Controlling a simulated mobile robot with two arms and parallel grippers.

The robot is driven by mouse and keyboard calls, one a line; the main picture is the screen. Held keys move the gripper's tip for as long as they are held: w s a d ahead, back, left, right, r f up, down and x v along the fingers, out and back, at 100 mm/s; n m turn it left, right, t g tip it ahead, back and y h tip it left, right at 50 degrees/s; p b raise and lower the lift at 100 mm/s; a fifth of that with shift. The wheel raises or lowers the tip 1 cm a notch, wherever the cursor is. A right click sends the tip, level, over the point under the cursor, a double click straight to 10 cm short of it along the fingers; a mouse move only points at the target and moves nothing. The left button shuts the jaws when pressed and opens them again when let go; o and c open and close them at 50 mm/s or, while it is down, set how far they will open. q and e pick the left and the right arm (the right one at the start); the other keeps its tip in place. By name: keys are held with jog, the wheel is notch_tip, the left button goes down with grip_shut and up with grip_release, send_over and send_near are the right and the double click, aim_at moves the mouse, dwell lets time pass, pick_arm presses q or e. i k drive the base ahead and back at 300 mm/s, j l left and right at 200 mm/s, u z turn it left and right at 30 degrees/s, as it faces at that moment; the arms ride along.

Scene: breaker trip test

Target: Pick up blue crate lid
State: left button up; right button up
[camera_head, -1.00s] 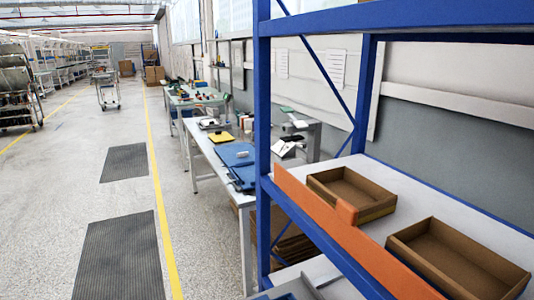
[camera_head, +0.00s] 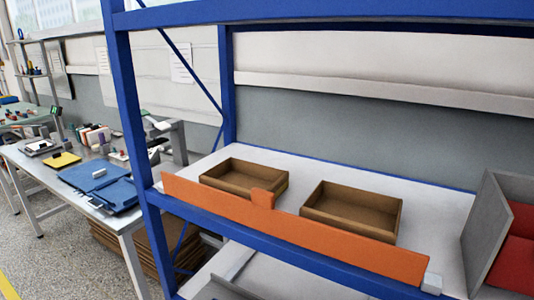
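Flat blue pieces lie on the white workbench at the left: one blue panel (camera_head: 80,177) further back and one blue panel (camera_head: 119,196) nearer the bench's front right corner. I cannot tell which of them is the crate lid, or whether a crate is under either. A small white block (camera_head: 99,173) rests on the further panel. The blue shelf post stands just to the right of the nearer panel. Neither of my grippers shows in the head view.
A blue shelf rack (camera_head: 131,130) stands close in front. Its shelf holds two open brown trays (camera_head: 222,186) (camera_head: 350,212) behind an orange board (camera_head: 300,230). A grey bin (camera_head: 484,225) with red contents is at the right. Stacked cardboard (camera_head: 140,250) lies under the bench.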

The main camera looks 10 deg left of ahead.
aim_at(85, 177)
jog(key=i+j+z, duration=0.15)
jog(key=j+z, duration=0.2)
jog(key=j, duration=1.05)
jog(key=j+z, duration=0.35)
jog(key=j, duration=1.05)
